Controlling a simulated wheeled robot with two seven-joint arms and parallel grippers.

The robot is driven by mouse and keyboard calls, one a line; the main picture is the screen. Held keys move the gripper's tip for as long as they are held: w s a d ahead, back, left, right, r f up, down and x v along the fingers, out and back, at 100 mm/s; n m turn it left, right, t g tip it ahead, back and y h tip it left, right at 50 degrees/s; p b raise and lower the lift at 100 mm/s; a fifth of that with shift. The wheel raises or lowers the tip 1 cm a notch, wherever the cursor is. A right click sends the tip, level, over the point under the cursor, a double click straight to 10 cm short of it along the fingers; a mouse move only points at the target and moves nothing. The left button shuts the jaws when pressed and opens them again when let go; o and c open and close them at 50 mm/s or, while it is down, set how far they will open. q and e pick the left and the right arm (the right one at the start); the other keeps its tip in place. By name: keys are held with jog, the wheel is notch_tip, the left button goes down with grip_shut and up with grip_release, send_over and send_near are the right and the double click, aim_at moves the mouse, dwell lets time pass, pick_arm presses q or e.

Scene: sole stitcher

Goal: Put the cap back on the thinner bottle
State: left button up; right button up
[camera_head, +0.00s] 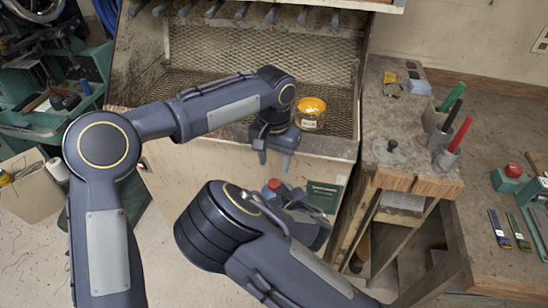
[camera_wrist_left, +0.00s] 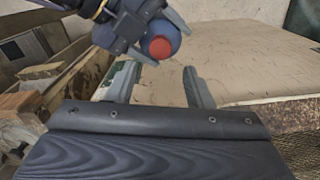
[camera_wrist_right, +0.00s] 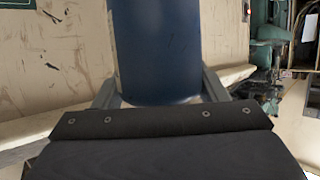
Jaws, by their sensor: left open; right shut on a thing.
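My right gripper (camera_wrist_right: 160,88) is shut on a blue bottle (camera_wrist_right: 157,50), which fills the space between its fingers. A red cap (camera_head: 273,184) shows at the top of the bottle in the head view. In the left wrist view the red cap (camera_wrist_left: 160,47) sits at the bottle's end; I cannot tell how firmly it is seated. My left gripper (camera_head: 275,158) is open and empty, pointing down just above the cap. In the left wrist view its fingers (camera_wrist_left: 160,85) stand apart, with the cap beyond them. My right forearm hides most of the bottle in the head view.
A jar with yellow contents (camera_head: 310,112) stands on the mesh-backed bench behind my left gripper. A side stand (camera_head: 395,170) on the right holds a metal lidded piece (camera_head: 389,150) and cups with red and green handles. Another workbench (camera_head: 490,230) lies at far right.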

aim_at(275, 183)
pick_arm(q)
jog(key=n, duration=0.2)
jog(key=shift+r+n, duration=0.15)
jog(key=shift+n, duration=0.15)
jog(key=shift+f, duration=4)
jog(key=c, duration=1)
jog(key=m, duration=0.4)
jog(key=shift+m, duration=0.4)
jog(key=m, duration=0.3)
jog(key=o, duration=1.1)
jog(key=shift+c, duration=0.2)
